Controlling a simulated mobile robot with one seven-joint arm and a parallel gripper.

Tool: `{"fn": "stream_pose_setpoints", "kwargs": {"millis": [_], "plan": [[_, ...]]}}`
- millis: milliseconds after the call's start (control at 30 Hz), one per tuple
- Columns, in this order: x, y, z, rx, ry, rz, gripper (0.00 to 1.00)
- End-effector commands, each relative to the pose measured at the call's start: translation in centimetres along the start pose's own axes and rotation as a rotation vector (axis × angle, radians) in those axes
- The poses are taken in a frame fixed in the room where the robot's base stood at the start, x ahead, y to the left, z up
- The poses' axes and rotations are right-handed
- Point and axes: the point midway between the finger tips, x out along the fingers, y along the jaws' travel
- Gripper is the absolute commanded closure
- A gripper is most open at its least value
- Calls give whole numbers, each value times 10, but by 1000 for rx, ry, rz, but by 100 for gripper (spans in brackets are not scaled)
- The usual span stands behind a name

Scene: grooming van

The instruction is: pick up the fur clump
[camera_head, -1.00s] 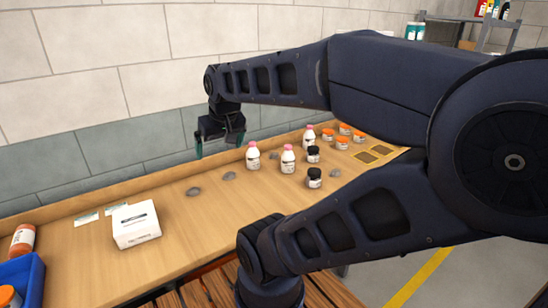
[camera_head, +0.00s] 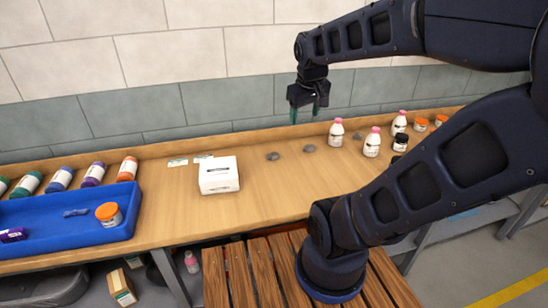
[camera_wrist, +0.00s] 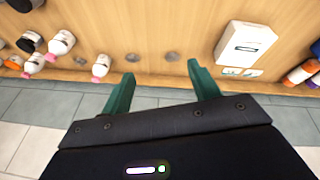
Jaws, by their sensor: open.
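Two small grey lumps that look like fur clumps lie on the wooden bench, one nearer the white box (camera_head: 272,156) and one nearer the bottles (camera_head: 309,148). The wrist view shows the box-side clump (camera_wrist: 172,56) and the bottle-side clump (camera_wrist: 132,57) just beyond the fingertips. A third grey lump (camera_head: 358,136) lies between two pink-capped bottles. My gripper (camera_head: 305,112) is open and empty, raised above the back of the bench with green fingers pointing down. Its fingers are apart in the wrist view (camera_wrist: 160,72), touching neither clump.
A white box (camera_head: 219,176) stands left of the clumps, with small cards behind it. Pink-capped bottles (camera_head: 336,133) and dark-lidded jars stand to the right. A blue tray (camera_head: 60,243) holds an orange-lidded jar. The tiled wall is close behind. Bench in front of the clumps is clear.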

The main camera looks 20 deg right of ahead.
Motion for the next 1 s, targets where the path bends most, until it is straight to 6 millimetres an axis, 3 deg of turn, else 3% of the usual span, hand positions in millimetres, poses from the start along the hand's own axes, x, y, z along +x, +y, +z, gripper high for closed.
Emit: {"fn": "stream_pose_setpoints", "kwargs": {"millis": [533, 1000], "plan": [[85, 1, -88, -695, -187, 62, 39], [185, -27, -149, -1320, -324, 25, 39]]}}
